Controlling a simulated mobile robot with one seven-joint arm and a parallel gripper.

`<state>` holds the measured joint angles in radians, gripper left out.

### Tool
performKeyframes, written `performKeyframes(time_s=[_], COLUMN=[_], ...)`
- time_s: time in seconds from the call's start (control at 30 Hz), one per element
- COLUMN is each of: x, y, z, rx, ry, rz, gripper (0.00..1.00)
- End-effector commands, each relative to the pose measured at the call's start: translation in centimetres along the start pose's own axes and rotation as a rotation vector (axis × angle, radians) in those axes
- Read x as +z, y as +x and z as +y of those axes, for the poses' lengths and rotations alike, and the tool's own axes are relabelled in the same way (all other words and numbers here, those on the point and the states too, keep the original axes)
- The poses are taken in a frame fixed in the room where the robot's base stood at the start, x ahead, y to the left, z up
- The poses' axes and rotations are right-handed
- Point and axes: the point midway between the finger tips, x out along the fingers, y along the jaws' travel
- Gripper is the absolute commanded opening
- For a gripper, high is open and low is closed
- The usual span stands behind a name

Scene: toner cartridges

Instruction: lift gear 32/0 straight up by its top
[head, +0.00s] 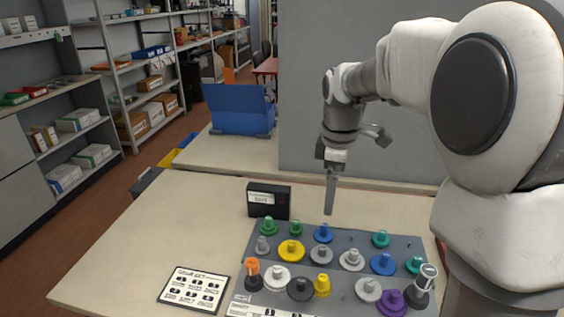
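Several gears with upright hubs stand on a grey board (340,302). They include a green gear (269,227), a blue gear (323,235), a yellow gear (291,251), a second blue gear (383,265), a dark grey gear (300,290), a white gear (277,278) and a purple gear (391,303). No 32/0 marking is legible, so I cannot tell which gear it is. My gripper (330,207) points down above the board's far edge, apart from the gears. Its fingers overlap in this view, so their gap is hidden. Nothing shows held in it.
A black box (269,201) with a label stands behind the board. A printed card (194,289) lies left of it. The table (165,222) is clear at left. A blue bin (240,110) sits on a farther table. Shelves line the left wall.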

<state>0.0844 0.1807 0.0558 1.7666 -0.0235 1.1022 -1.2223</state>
Motion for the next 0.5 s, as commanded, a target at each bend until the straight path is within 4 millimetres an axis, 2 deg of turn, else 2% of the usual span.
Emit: performKeyframes(time_s=[0.03, 0.13, 0.3, 0.5], x=[-0.2, -0.5, -0.7, -0.8], y=[2.4, 4.8, 7.2, 9.4], z=[0.9, 2.4, 3.7, 3.7], rx=[-0.024, -0.056, -0.089, -0.097], ry=[-0.053, -0.156, -0.258, -0.281], rz=[-0.006, -0.009, -0.009, -0.008], gripper=[1.0, 1.0, 1.0, 1.0])
